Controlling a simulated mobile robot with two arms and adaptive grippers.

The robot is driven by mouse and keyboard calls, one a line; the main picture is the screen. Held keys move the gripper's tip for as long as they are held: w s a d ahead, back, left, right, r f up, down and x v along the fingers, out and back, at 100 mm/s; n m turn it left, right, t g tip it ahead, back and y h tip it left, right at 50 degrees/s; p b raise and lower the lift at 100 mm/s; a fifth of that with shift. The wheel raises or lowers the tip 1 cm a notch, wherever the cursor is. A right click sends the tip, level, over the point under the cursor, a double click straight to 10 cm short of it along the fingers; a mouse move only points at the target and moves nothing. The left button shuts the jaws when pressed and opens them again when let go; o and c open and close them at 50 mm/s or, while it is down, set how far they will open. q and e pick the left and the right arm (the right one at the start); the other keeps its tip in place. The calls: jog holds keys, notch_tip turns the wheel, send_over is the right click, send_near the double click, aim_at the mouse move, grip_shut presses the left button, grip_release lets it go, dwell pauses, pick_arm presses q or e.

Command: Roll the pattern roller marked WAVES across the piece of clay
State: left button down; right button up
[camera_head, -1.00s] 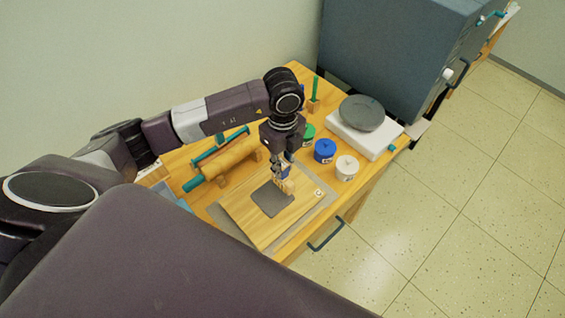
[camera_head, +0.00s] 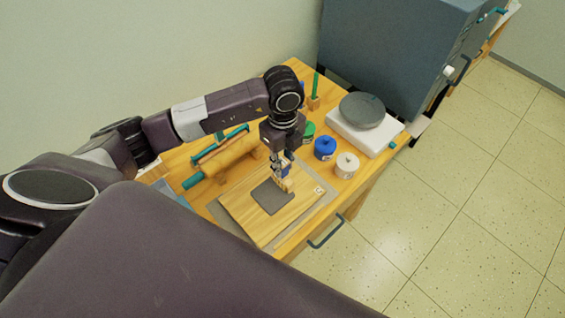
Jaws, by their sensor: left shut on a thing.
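A flat dark grey piece of clay (camera_head: 272,199) lies on a square wooden board (camera_head: 249,217). My left gripper (camera_head: 280,168) points down over the clay's far right edge. It is shut on a small pale wooden roller (camera_head: 287,186), which is at the clay's edge. I cannot tell if the roller touches the clay, and its marking cannot be read. My right gripper is not in view.
A large rolling pin (camera_head: 232,157) with teal handles rests behind the board. Green, blue (camera_head: 325,149) and white (camera_head: 347,165) pots stand to the right. A white base with a grey disc (camera_head: 362,111) is beyond them, near a large blue-grey cabinet (camera_head: 400,50).

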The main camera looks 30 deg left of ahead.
pick_arm(q)
jog(key=shift+f+b, duration=0.35)
jog(key=shift+f, duration=0.15)
